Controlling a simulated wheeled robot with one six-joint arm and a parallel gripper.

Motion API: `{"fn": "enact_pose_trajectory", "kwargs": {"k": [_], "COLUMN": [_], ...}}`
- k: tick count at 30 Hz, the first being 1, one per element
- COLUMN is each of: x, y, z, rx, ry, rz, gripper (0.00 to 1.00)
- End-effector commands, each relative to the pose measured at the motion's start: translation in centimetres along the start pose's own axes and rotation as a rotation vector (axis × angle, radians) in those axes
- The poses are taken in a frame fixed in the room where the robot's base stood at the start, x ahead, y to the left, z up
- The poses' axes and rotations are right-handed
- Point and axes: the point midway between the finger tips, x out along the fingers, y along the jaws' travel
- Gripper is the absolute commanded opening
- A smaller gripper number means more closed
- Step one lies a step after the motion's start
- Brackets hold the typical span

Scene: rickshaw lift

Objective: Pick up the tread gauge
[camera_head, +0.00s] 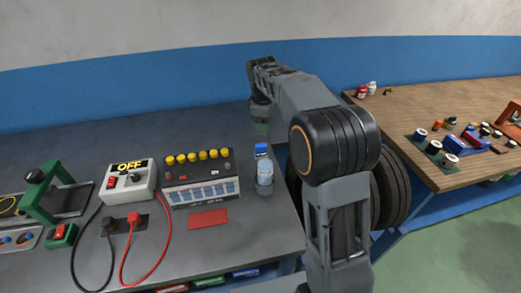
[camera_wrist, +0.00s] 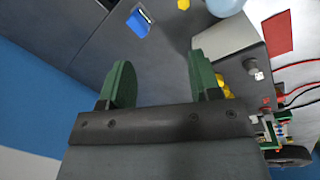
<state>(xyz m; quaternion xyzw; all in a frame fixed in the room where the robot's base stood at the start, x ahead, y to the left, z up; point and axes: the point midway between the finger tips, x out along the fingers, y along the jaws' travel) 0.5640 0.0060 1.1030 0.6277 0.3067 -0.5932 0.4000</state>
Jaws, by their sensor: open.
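A small blue device with a light and dark strip on its face, which looks like the tread gauge (camera_wrist: 139,22), lies on the dark grey bench at the top of the wrist view. I cannot make it out in the head view, where my arm covers part of the bench. My gripper (camera_wrist: 161,62) is open, with its two green finger pads apart and nothing between them. The blue device lies beyond the fingertips, apart from them. In the head view my gripper (camera_head: 262,128) hangs over the back right of the grey bench, mostly hidden by my arm.
A blue-capped bottle (camera_head: 264,170) stands near the gripper. A panel with yellow knobs (camera_head: 200,178), a red mat (camera_head: 208,219) and an OFF switch box (camera_head: 128,181) with cables are left of it. Tyres (camera_head: 392,190) and a wooden bench (camera_head: 440,105) are right.

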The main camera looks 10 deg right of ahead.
Motion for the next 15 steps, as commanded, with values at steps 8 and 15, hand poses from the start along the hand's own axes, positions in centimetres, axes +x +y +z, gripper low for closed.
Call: {"fn": "enact_pose_trajectory", "kwargs": {"k": [8,15], "x": [5.0,7.5], "y": [5.1,6.5], "z": [-4.2,-5.5], "rx": [-0.348,-0.497], "ry": [-0.063,-0.083], "rz": [-0.059,-0.085], "gripper": [0.57,0.57]}}
